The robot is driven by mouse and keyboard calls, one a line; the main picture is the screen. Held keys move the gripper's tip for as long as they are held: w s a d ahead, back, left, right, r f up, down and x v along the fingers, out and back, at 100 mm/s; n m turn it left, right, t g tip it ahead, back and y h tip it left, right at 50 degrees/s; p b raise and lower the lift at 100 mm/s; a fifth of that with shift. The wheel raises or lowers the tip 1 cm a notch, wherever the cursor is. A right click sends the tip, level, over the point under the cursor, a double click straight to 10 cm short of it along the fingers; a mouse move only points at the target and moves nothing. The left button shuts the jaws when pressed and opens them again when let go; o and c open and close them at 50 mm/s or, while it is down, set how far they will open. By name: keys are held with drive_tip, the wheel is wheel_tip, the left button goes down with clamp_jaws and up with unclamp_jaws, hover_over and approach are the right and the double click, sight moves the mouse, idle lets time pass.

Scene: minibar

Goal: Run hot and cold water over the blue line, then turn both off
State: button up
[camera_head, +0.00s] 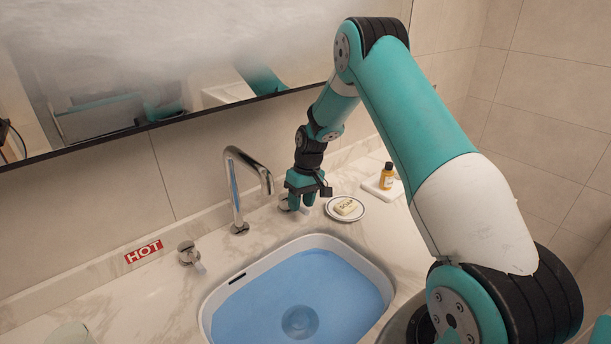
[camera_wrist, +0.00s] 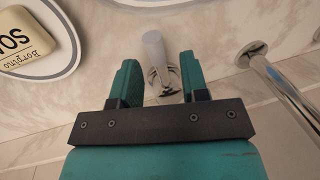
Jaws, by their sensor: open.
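My gripper (camera_head: 302,200) is open and points down at the handle right of the tap. In the wrist view that metal handle (camera_wrist: 154,50) stands between the two spread fingers (camera_wrist: 160,78); I cannot tell whether they touch it. The bent metal tap (camera_head: 237,190) stands behind the basin (camera_head: 377,272); its pipe also shows in the wrist view (camera_wrist: 280,85). The other handle (camera_head: 187,254) is left of the tap, beside a red HOT label (camera_head: 143,251). The basin holds blue water (camera_head: 300,290) up near its rim. I cannot make out a separate blue line or a running stream.
Soap (camera_head: 346,206) on a round dish (camera_head: 361,214) lies right of my gripper. A small yellow bottle (camera_head: 387,176) stands on a white tray (camera_head: 397,188) further right. A fogged mirror (camera_head: 150,60) hangs above. The counter left of the basin is mostly clear.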

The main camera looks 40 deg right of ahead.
drive_tip(key=d+r+b, duration=0.2)
drive_tip(key=d+r, duration=0.1)
drive_tip(key=r, duration=1.3)
drive_tip(key=shift+d, duration=0.15)
